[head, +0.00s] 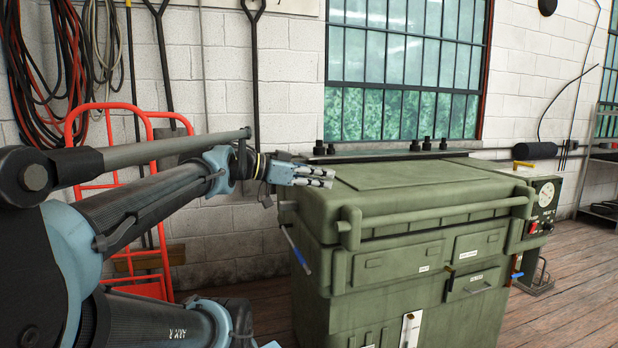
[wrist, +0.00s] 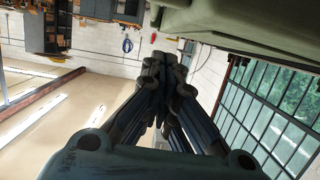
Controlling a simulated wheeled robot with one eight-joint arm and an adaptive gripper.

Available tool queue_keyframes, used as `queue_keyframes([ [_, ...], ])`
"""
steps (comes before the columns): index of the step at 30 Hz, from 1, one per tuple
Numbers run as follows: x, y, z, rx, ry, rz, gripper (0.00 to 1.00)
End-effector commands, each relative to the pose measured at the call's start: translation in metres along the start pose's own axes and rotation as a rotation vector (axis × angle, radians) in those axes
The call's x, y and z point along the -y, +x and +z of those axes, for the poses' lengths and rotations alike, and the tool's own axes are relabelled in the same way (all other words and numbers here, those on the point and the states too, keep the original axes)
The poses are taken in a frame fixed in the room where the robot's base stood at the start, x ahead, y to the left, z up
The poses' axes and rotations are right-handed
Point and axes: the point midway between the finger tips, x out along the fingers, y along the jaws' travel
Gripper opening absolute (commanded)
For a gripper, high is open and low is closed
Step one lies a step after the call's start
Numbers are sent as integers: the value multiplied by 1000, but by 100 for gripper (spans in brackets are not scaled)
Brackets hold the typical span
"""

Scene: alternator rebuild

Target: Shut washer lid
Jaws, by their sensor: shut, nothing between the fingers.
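The washer is a large green cabinet (head: 420,300) in the head view, right of centre. Its lid (head: 400,188) lies flat across the top, with a bar handle (head: 440,215) along the front edge. It looks down on the body; a small gap under it cannot be ruled out. My gripper (head: 331,178) is shut and empty at the lid's left rear edge, pointing right. Whether it touches the lid is unclear. In the wrist view, the shut fingers (wrist: 172,62) point away beneath a green surface (wrist: 240,22), probably part of the washer.
A control panel with a gauge (head: 545,193) is on the washer's right side. A red hand truck (head: 90,125) stands against the wall at left, below hanging cables (head: 62,60). A window (head: 405,65) is behind the washer.

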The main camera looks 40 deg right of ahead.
Motion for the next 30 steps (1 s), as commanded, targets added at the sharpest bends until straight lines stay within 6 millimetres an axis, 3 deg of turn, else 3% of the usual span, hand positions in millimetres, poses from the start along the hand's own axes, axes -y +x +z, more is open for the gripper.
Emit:
queue_keyframes([
  [13,0,-26,0,0,-1,-2,0],
  [26,0,-31,0,0,0,0,0],
  [30,4,-33,16,45,-52,-21,0],
])
